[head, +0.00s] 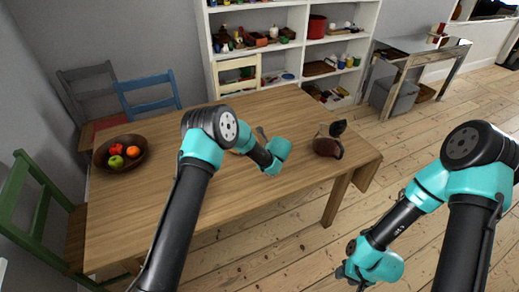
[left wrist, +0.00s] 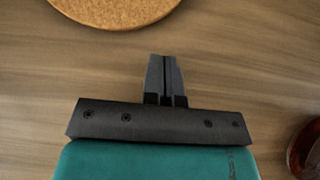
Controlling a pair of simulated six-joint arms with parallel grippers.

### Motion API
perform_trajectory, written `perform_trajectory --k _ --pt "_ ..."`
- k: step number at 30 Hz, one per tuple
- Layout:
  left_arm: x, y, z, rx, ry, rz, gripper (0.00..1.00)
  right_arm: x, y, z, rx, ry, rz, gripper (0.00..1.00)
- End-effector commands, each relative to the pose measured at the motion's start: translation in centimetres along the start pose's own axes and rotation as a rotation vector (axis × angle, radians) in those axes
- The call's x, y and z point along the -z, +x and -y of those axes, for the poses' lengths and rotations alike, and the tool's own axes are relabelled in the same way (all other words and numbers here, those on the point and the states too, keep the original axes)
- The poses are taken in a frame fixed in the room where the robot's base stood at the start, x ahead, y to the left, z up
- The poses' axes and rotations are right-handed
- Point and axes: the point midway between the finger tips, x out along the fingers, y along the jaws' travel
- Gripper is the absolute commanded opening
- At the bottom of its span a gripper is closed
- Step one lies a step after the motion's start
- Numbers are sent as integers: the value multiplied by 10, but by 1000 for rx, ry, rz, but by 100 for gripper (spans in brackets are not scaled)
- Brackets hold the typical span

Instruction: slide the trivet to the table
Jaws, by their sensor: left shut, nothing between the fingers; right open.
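The trivet (left wrist: 118,10), a round tan cork disc, lies flat on the wooden table (head: 130,220). In the left wrist view it is cut off by the top edge. In the head view my left arm hides most of it. My left gripper (left wrist: 163,60) is shut and empty over the tabletop, its fingertips apart from the trivet's rim. Its fingers barely show in the head view. My right gripper (head: 346,274) is open and empty, low over the floorboards to the right of the table.
A dark brown bowl of fruit (head: 110,160) stands at the table's left. A dark red-brown jug (head: 327,147) stands near the right end; part of a similar dark object (left wrist: 308,150) shows in the left wrist view. Chairs (head: 150,95) surround the table's left and back. The front tabletop is clear.

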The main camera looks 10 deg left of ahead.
Motion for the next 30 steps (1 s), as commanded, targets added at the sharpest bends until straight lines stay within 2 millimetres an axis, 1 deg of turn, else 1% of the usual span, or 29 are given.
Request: perform_trajectory --k 1,9,15,18,21,30 --pt "2 -11 2 4 2 2 0 0 0 0 0 0 0 43" --pt "1 -63 1 3 1 2 0 0 0 0 0 0 0 43" --pt "2 -92 1 3 1 1 0 0 0 0 0 0 0 43" --pt "2 -100 1 1 1 0 0 0 0 0 0 0 0 43" --pt "2 -102 0 0 1 0 0 0 0 0 0 0 0 43" --pt "2 -102 0 0 -3 -1 0 0 0 0 0 0 0 43"
